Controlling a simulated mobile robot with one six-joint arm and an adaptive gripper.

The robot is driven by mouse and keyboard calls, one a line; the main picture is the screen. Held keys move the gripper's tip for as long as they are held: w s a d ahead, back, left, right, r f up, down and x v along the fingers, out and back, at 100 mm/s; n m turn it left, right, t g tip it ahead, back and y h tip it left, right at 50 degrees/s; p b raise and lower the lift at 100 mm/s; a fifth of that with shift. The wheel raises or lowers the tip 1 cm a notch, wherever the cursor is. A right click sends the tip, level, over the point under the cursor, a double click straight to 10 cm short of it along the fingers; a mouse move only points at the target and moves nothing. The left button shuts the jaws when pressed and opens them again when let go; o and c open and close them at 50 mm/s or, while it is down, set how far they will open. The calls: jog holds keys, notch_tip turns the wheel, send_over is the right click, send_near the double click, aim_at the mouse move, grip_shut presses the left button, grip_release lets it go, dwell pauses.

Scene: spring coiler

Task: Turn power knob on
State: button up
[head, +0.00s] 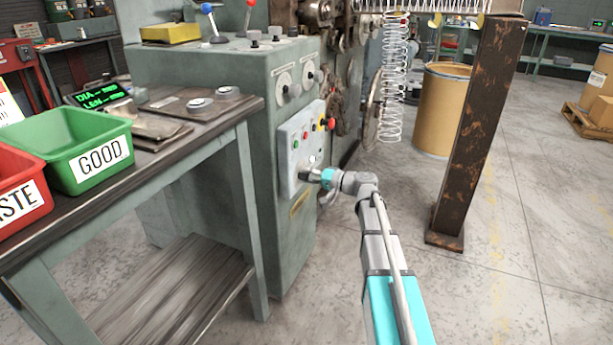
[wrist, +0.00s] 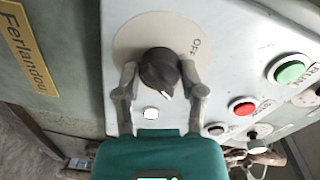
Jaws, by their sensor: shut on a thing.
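The power knob (wrist: 159,70) is a dark round knob on a pale disc marked "OFF" on the machine's control panel (wrist: 225,30). A white mark on the knob points toward the lower right in the wrist view. My gripper (wrist: 160,80) has one finger on each side of the knob and is shut on it. In the head view my gripper (head: 312,175) is at the lower part of the control panel (head: 290,155), and the fingers and arm hide most of the knob there.
Green (wrist: 289,71) and red (wrist: 243,107) buttons sit beside the knob. A bench (head: 200,150) with a green "GOOD" bin (head: 75,155) stands left of the machine. A rusty post (head: 480,130) stands right of my arm. Floor between them is clear.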

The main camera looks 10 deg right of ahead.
jog(key=shift+w+d+m, duration=0.15)
jog(key=shift+w+m, duration=0.05)
jog(key=shift+m, duration=0.5)
jog(key=o, duration=1.1)
jog(key=shift+o, duration=0.2)
jog(key=shift+s, duration=0.1)
